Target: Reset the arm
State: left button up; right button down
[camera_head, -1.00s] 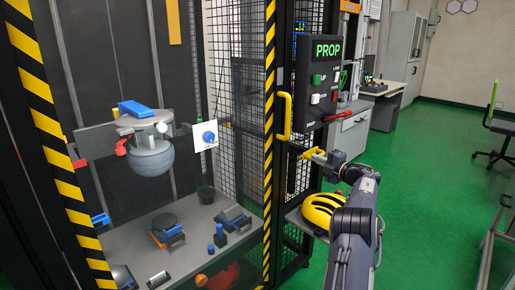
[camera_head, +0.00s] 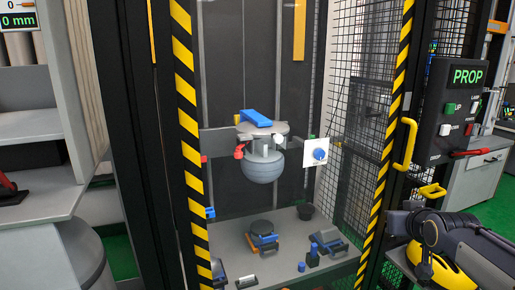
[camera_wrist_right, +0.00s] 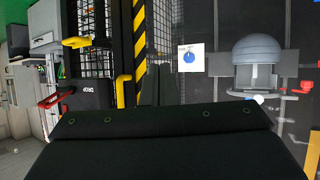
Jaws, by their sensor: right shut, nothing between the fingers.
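My right arm comes in from the lower right in the head view. Its dark gripper (camera_head: 393,224) points left, in front of the cage's right post and above a yellow helmet (camera_head: 432,270). In the right wrist view, turned upside down, the dark gripper fingers (camera_wrist_right: 157,85) are together and empty, with nothing touching them. My left gripper does not show. The drop tower stands ahead: a grey ball-like headform (camera_head: 263,166) hangs under a carriage with a blue bar (camera_head: 252,118). It also shows in the wrist view (camera_wrist_right: 257,50).
A striped post (camera_head: 393,110) with a yellow handle (camera_head: 408,143) and a control box (camera_head: 455,110) are close to my right arm. A yellow bracket (camera_head: 432,190) sits below the box. A grey tower base (camera_head: 235,240) carries several small items. A grey bench (camera_head: 35,215) is at left.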

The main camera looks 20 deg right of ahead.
jog(key=s+a+f+n+g+y, duration=0.1)
jog(key=s+a+f+g+y, duration=0.2)
jog(key=s+a, duration=0.45)
jog(key=s+a+f+g+y, duration=0.1)
jog(key=s+a+f+y, duration=0.35)
jog(key=a, duration=0.65)
jog(key=s+a+f+n+g+y, duration=0.1)
jog(key=s+a+f, duration=0.55)
jog(key=a, duration=0.25)
notch_tip(320, 180, up, 16)
jog(key=p, duration=1.5)
jog(key=shift+s+f+g, duration=0.15)
jog(key=shift+s+g, duration=0.25)
jog(key=shift+s, duration=0.05)
